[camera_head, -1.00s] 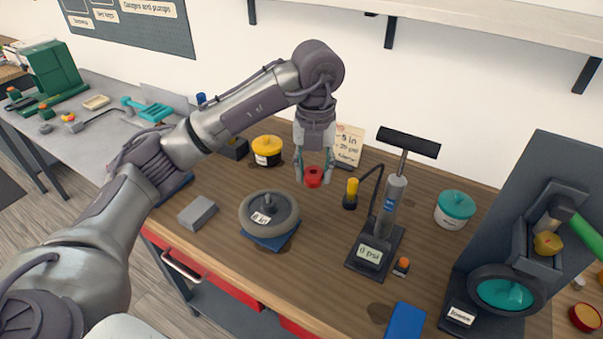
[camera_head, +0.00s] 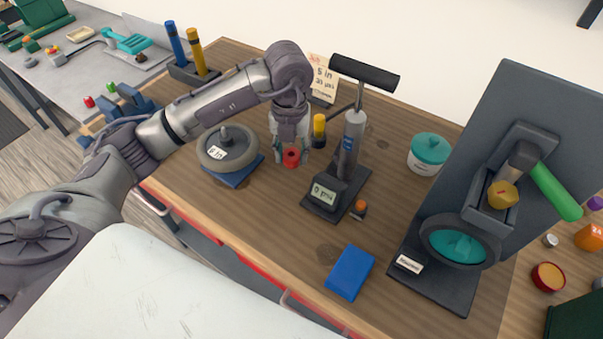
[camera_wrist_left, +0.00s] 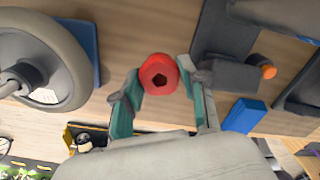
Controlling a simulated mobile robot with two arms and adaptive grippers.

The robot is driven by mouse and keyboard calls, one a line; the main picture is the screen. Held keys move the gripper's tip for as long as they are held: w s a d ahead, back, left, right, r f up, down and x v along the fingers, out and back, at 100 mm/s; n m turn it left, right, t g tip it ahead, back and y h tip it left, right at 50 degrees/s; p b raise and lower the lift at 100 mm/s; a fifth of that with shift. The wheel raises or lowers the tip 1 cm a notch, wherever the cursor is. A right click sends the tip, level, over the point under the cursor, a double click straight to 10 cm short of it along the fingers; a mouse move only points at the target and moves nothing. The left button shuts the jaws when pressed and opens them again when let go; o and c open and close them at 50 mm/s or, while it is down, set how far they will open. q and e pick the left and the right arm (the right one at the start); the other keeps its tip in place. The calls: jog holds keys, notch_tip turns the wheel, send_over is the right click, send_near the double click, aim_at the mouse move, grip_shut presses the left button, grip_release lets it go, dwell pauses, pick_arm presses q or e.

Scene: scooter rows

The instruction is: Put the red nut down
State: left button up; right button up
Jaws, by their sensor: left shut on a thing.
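My right gripper is not in view.
The grey wheel (camera_head: 228,150) on a blue pad is left of the nut. The pump (camera_head: 353,140) with its gauge base is close on the right. A yellow-topped tool (camera_head: 319,127) stands behind. A blue block (camera_head: 350,272) lies in front. Bare wood lies in front of the nut.

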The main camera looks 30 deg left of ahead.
aim_at(286, 165)
pick_arm(q)
jog(key=f, duration=0.1)
jog(key=a+f, duration=0.1)
jog(key=f, duration=0.1)
jog(key=shift+s+a+f+p, duration=0.15)
jog(key=shift+s+f+p, duration=0.15)
jog(key=shift+s, duration=0.1)
jog(key=shift+f, duration=0.25)
jog(key=f, duration=0.1)
jog(key=f+p, duration=0.1)
jog(key=f, duration=0.1)
jog(key=shift+w+d, duration=0.15)
jog(key=shift+d, duration=0.15)
jog(key=shift+a+f, duration=0.1)
jog(key=shift+f, duration=0.05)
jog(key=shift+f+b, duration=0.15)
jog(key=shift+b, duration=0.15)
jog(key=o, duration=0.7)
jog(key=shift+o, duration=1.4)
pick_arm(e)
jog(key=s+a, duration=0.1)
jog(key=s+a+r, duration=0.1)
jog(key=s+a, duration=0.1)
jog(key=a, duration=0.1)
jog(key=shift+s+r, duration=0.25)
